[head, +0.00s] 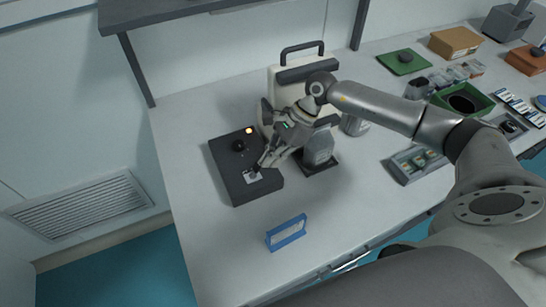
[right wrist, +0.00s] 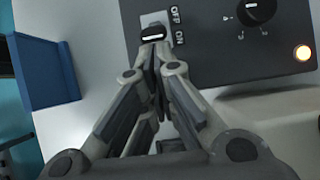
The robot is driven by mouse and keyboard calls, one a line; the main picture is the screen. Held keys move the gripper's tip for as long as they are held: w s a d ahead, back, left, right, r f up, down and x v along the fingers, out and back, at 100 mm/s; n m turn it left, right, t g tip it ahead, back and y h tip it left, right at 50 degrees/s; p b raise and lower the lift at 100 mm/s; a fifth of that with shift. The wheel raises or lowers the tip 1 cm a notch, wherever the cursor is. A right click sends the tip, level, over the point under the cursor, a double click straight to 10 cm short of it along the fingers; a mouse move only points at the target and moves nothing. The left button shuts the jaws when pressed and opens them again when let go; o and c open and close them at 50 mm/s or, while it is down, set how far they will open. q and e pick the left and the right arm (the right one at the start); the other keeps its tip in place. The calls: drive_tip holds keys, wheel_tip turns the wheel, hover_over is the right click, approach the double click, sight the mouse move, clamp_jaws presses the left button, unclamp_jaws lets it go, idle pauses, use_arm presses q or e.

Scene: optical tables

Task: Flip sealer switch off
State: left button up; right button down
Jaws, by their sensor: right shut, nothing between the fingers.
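The sealer's dark control box (head: 235,185) lies on the table, left of the cream sealer body (head: 285,85). Its switch (right wrist: 153,32) sits on a light plate, with OFF and ON printed beside it; in the head view the switch plate (head: 252,175) is at the box's near end. An orange lamp (right wrist: 303,53) on the box is lit. My right gripper (right wrist: 154,52) is shut and empty, its fingertips at the ON-side edge of the switch. The tips partly cover it, and I cannot tell whether they touch. In the head view my right gripper (head: 262,165) is over the box.
A black knob (right wrist: 256,8) is on the same box. A blue-framed stand (head: 287,233) is nearer the table's front edge. A green tray (head: 463,100), a grey tray (head: 418,162) and boxes fill the right side. The table (head: 215,260) left of the blue stand is clear.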

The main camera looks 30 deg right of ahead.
sight(258, 164)
drive_tip(key=shift+a+r+h, duration=0.3)
drive_tip(key=shift+r+h, duration=0.1)
drive_tip(key=shift+h, duration=0.1)
drive_tip(key=shift+w+a+r+h, duration=0.1)
drive_tip(key=shift+a+r+h, duration=0.15)
drive_tip(key=shift+h, duration=0.45)
drive_tip(key=b, duration=0.1)
drive_tip(key=a+b, duration=0.1)
drive_tip(key=b, duration=0.1)
drive_tip(key=shift+a+r, duration=0.2)
drive_tip(key=shift+a, duration=0.05)
drive_tip(key=shift+a+r, duration=0.1)
drive_tip(key=shift+r, duration=0.35)
drive_tip(key=shift+r+p, duration=0.3)
drive_tip(key=shift+r, duration=0.35)
drive_tip(key=shift+r, duration=0.1)
